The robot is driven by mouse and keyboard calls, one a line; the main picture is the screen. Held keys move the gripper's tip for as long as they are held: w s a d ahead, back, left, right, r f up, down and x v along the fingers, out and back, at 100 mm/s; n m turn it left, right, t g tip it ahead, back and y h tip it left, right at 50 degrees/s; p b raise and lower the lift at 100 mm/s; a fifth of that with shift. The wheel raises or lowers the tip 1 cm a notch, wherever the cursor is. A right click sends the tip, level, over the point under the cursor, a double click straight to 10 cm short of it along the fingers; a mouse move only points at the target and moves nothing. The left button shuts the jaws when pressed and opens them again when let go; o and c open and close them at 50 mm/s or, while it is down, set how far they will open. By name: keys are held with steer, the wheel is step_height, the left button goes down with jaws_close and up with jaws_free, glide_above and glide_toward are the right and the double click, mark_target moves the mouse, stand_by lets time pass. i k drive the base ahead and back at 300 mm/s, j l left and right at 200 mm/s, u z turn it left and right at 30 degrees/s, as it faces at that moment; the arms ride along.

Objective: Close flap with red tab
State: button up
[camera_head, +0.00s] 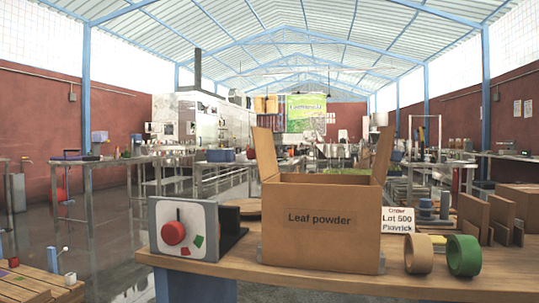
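An open cardboard box (330,245) marked "Leaf powder" stands on the wooden table. Its left flap (266,153) stands up, nearly vertical. Its right flap (383,155) stands up and leans outward to the right. I see no red tab on either flap from this side. Front and back flaps do not show clearly, and the inside of the box is hidden. My gripper is not in view.
A grey panel with a red knob (173,233) stands left of the box. Brown (419,254) and green (464,256) tape rolls stand at the right front. A "Lot 500" sign (397,220) and cardboard pieces (489,214) are at the right. The wooden table (360,284) has bare space in front.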

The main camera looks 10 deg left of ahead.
mark_target(264, 152)
steer(key=j, duration=1.9)
